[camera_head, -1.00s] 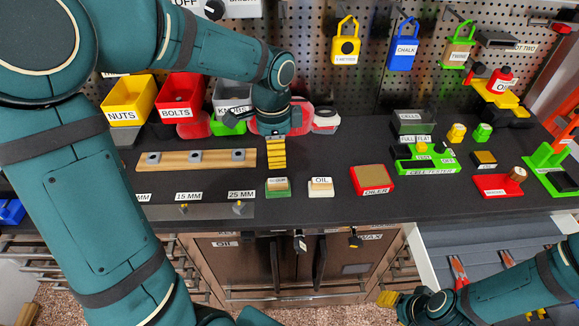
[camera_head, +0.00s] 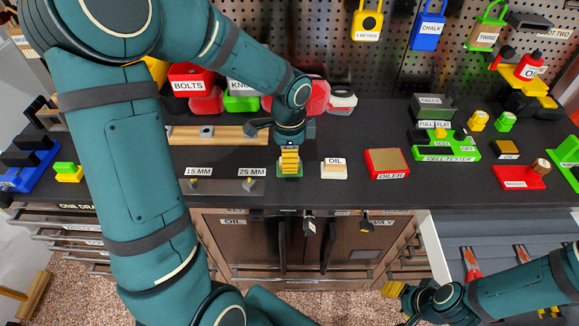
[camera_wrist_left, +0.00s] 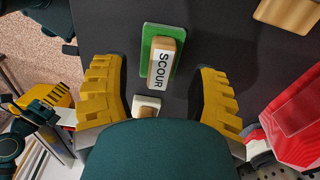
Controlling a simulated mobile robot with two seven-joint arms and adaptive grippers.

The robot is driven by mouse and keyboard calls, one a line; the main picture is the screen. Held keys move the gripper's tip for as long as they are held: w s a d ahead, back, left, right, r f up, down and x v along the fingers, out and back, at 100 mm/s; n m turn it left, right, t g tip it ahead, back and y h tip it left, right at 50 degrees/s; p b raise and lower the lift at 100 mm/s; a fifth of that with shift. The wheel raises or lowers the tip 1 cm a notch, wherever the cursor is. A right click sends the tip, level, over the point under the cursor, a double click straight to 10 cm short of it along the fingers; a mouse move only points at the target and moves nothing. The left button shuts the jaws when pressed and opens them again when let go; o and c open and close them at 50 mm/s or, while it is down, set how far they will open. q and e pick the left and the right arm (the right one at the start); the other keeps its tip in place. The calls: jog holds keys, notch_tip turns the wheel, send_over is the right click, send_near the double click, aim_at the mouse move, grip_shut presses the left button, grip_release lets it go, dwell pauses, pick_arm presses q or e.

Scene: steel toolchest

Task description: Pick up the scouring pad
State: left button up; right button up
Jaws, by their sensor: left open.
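The scouring pad, a green base with a tan block on top labelled SCOUR (camera_wrist_left: 163,62), lies on the dark worktop. In the head view only part of its green base (camera_head: 289,173) shows under my left gripper (camera_head: 289,158). In the left wrist view my left gripper (camera_wrist_left: 160,72) is open, with one yellow finger on each side of the pad and a visible gap on both sides. The pad is not held. My right gripper (camera_head: 393,290) is low at the right, in front of the cabinet; its jaw opening is unclear.
A white-based OIL pad (camera_head: 334,173) stands just right of the scouring pad. The red oiler (camera_head: 388,163) is farther right. A wooden rail (camera_head: 227,136) and red bin (camera_head: 191,80) lie behind. An open drawer (camera_head: 470,233) is at the right front.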

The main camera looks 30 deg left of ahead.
pick_arm(q)
notch_tip(320, 180, down, 3)
jog(key=shift+r, duration=0.1)
grip_shut()
dwell(0.3)
notch_tip(320, 180, up, 10)
jog(key=shift+r+p, duration=0.1)
jog(key=shift+p, duration=0.85)
jog(key=c, duration=0.9)
grip_release()
grip_shut()
